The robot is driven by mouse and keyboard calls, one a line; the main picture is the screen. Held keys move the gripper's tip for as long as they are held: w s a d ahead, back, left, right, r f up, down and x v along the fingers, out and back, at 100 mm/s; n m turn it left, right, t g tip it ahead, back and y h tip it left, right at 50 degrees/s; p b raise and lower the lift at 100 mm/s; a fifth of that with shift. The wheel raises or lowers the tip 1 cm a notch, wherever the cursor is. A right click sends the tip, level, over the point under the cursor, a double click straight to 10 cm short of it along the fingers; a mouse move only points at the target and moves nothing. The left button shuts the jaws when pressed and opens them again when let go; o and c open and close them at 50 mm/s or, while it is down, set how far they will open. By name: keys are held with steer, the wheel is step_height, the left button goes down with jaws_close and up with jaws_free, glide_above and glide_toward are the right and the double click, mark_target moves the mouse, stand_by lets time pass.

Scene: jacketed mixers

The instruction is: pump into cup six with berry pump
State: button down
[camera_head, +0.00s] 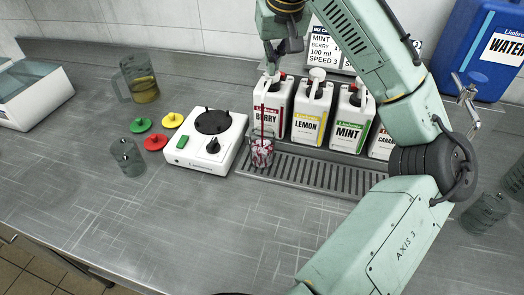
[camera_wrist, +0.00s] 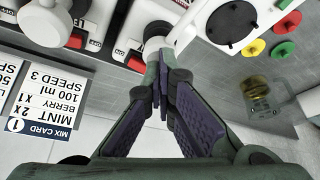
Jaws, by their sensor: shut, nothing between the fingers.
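The berry jug (camera_head: 268,116), white with a red label, stands at the left end of the jug row. My gripper (camera_head: 273,64) is shut and empty, its fingertips pointing down at the top of this jug, where they hide most of the pump. In the wrist view my gripper (camera_wrist: 159,62) has its tips together over a white pump part (camera_wrist: 160,12); contact is hard to tell. A clear cup (camera_head: 261,157) with red-pink contents stands on the grate in front of the berry jug. A thin red line runs down into it. No cup number is readable.
Lemon (camera_head: 307,127), mint (camera_head: 348,132) and caramel (camera_head: 381,143) jugs stand to the right. A white mixer base (camera_head: 208,145) is left of the grate (camera_head: 310,177). A mix card (camera_wrist: 47,100) stands behind. Front-left counter is clear.

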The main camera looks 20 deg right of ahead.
steer(key=shift+r+p, duration=1.55)
steer(key=shift+r, duration=0.05)
steer(key=shift+f, duration=0.15)
steer(key=shift+f+b, duration=0.9)
steer(key=shift+f, duration=0.65)
steer(key=shift+r, duration=0.1)
steer(key=shift+r+p, duration=0.95)
steer(key=shift+p, duration=0.25)
steer(key=shift+r, duration=0.6)
